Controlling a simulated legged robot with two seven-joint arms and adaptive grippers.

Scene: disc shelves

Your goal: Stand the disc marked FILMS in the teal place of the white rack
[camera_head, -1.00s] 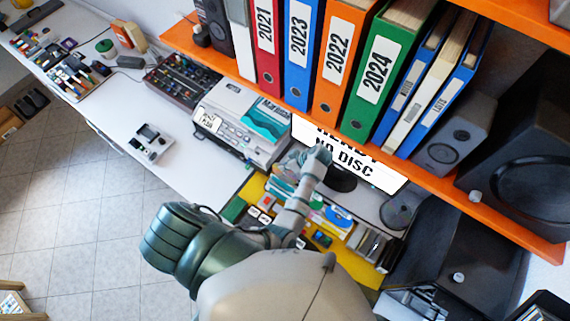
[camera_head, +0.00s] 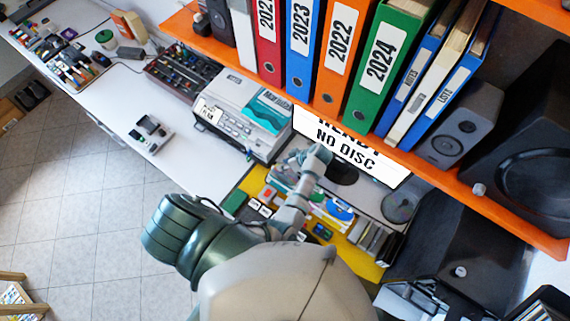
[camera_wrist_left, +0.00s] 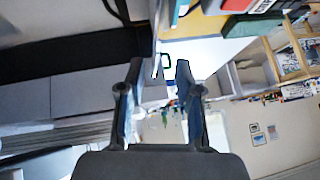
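My left arm reaches in from the bottom middle of the head view. Its gripper end (camera_head: 314,160) is small there, in front of the white "NO DISC" screen (camera_head: 345,150). In the left wrist view my left gripper (camera_wrist_left: 160,76) has its two fingers apart, with nothing held between them. I cannot make out a disc marked FILMS, nor a white rack with a teal place, in either view. A dark round item (camera_head: 400,206) lies on the desk right of the screen; I cannot read any mark on it. My right gripper is not in view.
An orange shelf (camera_head: 420,172) with binders (camera_head: 385,60) and a speaker (camera_head: 455,125) overhangs the desk. A printer-like machine (camera_head: 240,115) stands left of the screen. A yellow mat (camera_head: 368,268) holds small boxes and cases. The white desk (camera_head: 105,100) has free room at left.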

